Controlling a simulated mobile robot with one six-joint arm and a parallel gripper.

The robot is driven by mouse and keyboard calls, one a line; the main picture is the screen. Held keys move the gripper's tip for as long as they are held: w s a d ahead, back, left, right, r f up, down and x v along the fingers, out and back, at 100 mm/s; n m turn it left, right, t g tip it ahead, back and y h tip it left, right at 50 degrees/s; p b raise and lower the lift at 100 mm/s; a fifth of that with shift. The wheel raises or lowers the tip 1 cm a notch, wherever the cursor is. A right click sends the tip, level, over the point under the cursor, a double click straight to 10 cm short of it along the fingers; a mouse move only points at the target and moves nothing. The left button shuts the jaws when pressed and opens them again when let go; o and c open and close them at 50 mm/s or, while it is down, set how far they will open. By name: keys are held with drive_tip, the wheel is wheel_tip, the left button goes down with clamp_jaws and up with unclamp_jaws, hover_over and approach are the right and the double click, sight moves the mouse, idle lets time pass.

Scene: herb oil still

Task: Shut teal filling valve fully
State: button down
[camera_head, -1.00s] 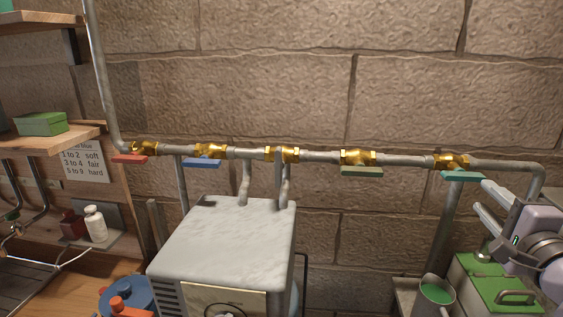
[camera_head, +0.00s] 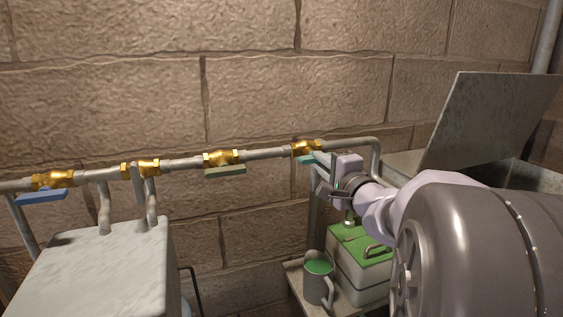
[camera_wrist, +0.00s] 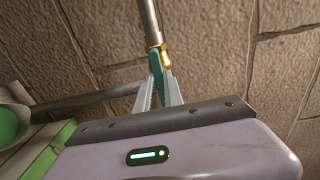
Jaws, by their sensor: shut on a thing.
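The teal valve handle (camera_head: 306,160) sits under the rightmost brass valve (camera_head: 305,147) on the grey wall pipe. My gripper (camera_head: 320,164) is at this handle from the right and hides part of it in the head view. In the wrist view the teal handle (camera_wrist: 156,72) stands between the two fingers of my gripper (camera_wrist: 159,88), which are shut on it. There the handle looks roughly in line with the pipe, beside the brass fitting (camera_wrist: 165,57).
A green-handled valve (camera_head: 225,169) and a blue-handled valve (camera_head: 41,197) are on the same pipe to the left. Below stand a mug with green contents (camera_head: 318,283) and a green-topped box (camera_head: 347,235). The stone wall is close behind the pipe.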

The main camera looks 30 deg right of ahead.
drive_tip(key=shift+m, duration=0.4)
drive_tip(key=shift+m+p, duration=3.2)
drive_tip(key=shift+m, duration=5.7)
drive_tip(key=c, duration=1.5)
unclamp_jaws()
drive_tip(key=shift+o, duration=0.2)
